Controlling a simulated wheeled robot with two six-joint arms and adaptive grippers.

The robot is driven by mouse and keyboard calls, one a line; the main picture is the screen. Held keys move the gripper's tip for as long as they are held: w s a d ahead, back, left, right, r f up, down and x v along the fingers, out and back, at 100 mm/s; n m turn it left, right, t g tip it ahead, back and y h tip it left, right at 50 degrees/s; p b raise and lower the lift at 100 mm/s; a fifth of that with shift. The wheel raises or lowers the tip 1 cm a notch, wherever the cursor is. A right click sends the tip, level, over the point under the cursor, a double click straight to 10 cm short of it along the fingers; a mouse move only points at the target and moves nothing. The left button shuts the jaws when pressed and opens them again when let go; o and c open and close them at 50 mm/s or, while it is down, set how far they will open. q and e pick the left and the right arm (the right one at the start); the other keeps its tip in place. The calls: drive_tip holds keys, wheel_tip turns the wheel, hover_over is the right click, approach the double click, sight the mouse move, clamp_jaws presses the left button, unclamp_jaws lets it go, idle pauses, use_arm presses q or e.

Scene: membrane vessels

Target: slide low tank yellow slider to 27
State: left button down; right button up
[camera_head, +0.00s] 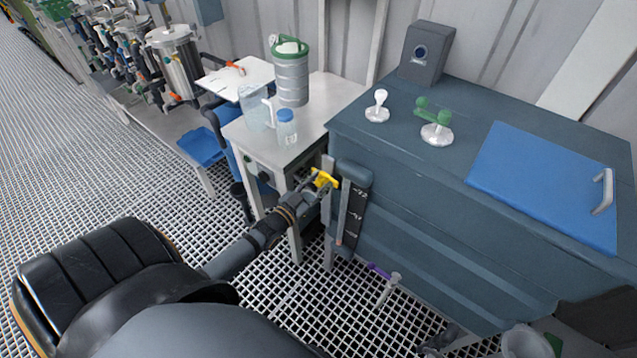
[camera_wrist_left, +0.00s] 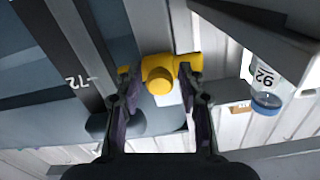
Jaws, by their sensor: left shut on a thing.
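The yellow slider (camera_head: 325,180) sits near the top of the dark upright scale (camera_head: 352,213) on the near left corner of the blue-grey tank (camera_head: 420,235). It is close to the 72 mark. My left gripper (camera_head: 318,183) is shut on the yellow slider. In the left wrist view the slider (camera_wrist_left: 160,77) is between the two fingers of my left gripper (camera_wrist_left: 158,100), and the scale (camera_wrist_left: 75,65) with the 72 mark runs beside it. The 27 mark cannot be made out. My right gripper cannot be made out clearly at the bottom right.
A white table (camera_head: 330,95) with a green-topped canister (camera_head: 291,80), a clear jug (camera_head: 255,108) and a blue-capped bottle (camera_head: 287,128) stands left of the tank. A purple-handled valve (camera_head: 380,271) sticks out below the scale. The grating floor (camera_head: 90,180) is open at left.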

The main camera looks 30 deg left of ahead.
use_arm(q)
drive_tip(key=b, duration=1)
hover_over(325, 219)
drive_tip(key=s, duration=0.4)
wheel_tip(325, 219, down, 13)
drive_tip(key=shift+a+f, duration=0.15)
drive_tip(key=shift+f, duration=0.05)
use_arm(e)
wheel_tip(325, 219, down, 11)
use_arm(q)
wheel_tip(325, 219, down, 7)
drive_tip(key=b, duration=0.5)
drive_tip(key=shift+f+b, duration=0.1)
drive_tip(key=shift+b, duration=0.25)
use_arm(e)
drive_tip(key=w+r, duration=0.2)
drive_tip(key=w, duration=1)
use_arm(q)
wheel_tip(325, 219, down, 3)
drive_tip(key=shift+f+b, duration=0.15)
drive_tip(key=shift+b, duration=1.05)
drive_tip(key=shift+f, duration=0.1)
use_arm(e)
drive_tip(key=w+a+r, duration=0.3)
drive_tip(key=w+r, duration=0.2)
drive_tip(key=r, duration=0.3)
drive_tip(key=shift+r, duration=0.2)
use_arm(q)
drive_tip(key=shift+f, duration=0.15)
